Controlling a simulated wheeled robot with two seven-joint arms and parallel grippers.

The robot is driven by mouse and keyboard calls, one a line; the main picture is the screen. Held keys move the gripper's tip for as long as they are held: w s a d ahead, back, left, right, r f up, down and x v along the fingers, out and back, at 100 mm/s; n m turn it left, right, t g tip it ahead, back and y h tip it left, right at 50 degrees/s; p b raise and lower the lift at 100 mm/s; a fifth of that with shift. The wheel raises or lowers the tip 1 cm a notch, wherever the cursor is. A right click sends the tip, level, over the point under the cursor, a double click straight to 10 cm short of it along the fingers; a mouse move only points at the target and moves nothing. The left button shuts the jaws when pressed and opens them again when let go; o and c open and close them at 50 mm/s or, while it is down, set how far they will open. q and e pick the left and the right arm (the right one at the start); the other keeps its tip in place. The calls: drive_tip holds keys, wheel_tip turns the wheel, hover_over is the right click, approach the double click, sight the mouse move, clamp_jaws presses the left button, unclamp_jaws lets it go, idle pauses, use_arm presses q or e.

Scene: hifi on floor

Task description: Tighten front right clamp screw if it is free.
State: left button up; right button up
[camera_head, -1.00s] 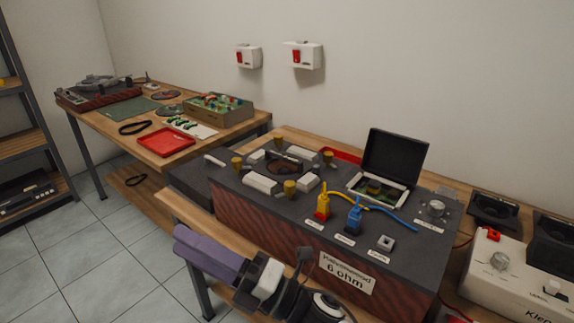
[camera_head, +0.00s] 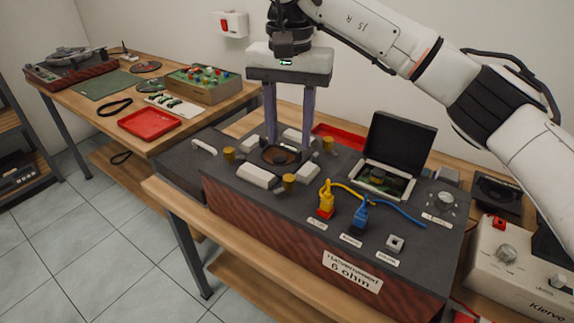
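The dark speaker cabinet (camera_head: 330,222) lies on the bench with a round driver (camera_head: 280,156) in its top, ringed by white blocks and gold clamp screws. The front right clamp screw (camera_head: 289,182) stands uncovered at the driver's near side. The front left screw (camera_head: 228,154) and back right screw (camera_head: 328,144) also show; the back left one is hidden, probably behind a finger. My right gripper (camera_head: 289,145) points down over the driver, its two purple fingers apart with nothing visible gripped. Whether the fingertips touch anything is unclear. My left gripper is out of view.
Yellow (camera_head: 326,198) and blue (camera_head: 361,213) plugs with cables stand right of the screws. Behind them is an open black-lidded box (camera_head: 398,150). A knob (camera_head: 446,197) is farther right. A red tray (camera_head: 150,123) lies on the left table.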

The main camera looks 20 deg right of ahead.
sight(289, 177)
wheel_tip(289, 177, down, 10)
drive_tip(key=shift+p, duration=0.4)
drive_tip(key=shift+c, duration=0.5)
clamp_jaws()
